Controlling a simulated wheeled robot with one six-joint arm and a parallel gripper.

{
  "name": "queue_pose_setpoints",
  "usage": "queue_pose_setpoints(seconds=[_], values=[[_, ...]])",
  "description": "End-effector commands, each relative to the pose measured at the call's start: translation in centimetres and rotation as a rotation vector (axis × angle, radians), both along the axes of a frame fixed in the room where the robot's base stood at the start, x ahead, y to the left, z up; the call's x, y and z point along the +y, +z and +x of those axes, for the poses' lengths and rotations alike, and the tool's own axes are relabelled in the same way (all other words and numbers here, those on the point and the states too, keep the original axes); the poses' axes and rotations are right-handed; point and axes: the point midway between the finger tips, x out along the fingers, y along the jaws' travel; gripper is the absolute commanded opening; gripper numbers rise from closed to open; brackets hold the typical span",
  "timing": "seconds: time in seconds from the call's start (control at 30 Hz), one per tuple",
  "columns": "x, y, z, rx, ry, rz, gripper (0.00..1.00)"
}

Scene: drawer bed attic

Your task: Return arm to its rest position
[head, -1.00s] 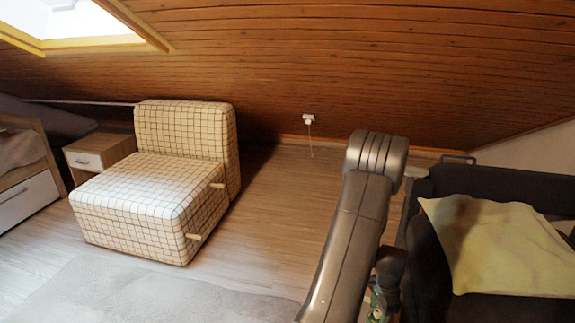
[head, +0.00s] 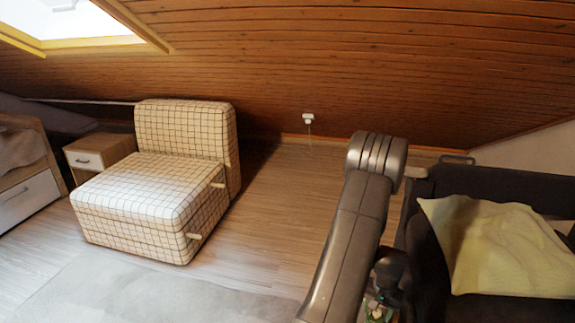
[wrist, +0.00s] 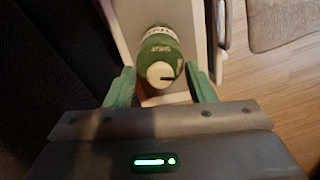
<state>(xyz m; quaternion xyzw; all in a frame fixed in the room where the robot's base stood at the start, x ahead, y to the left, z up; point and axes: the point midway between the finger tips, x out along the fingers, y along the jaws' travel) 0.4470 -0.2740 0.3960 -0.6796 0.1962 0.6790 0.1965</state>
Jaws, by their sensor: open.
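My gripper (wrist: 160,70) shows in the wrist view with its two green fingers spread apart. A green bottle or can (wrist: 158,42) with a white round cap stands beyond and between the fingertips. I cannot tell whether either finger touches it. My grey arm rises at the lower right of the head view, bent at its top joint. Behind the arm, the gripper end is mostly hidden at the bottom of the head view, where only small green bits show.
A checked armchair (head: 150,190) stands left of centre beside a small nightstand (head: 98,152). A dark sofa (head: 440,190) with a yellow cloth (head: 497,245) is close to my arm's right. Wooden floor (head: 275,215) is clear between armchair and arm. The wooden ceiling (head: 330,60) slopes low behind.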

Motion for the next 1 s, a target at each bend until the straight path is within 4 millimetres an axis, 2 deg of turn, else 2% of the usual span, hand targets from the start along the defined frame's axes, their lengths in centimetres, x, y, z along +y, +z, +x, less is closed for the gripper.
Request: queue_pose_setpoints(seconds=[0.4, 1.0], values=[[0.01, 0.02, -0.01, 0.001, 0.249, 0.0, 0.5], [0.27, 0.17, -0.17, 0.004, 0.276, 0.001, 0.5]])
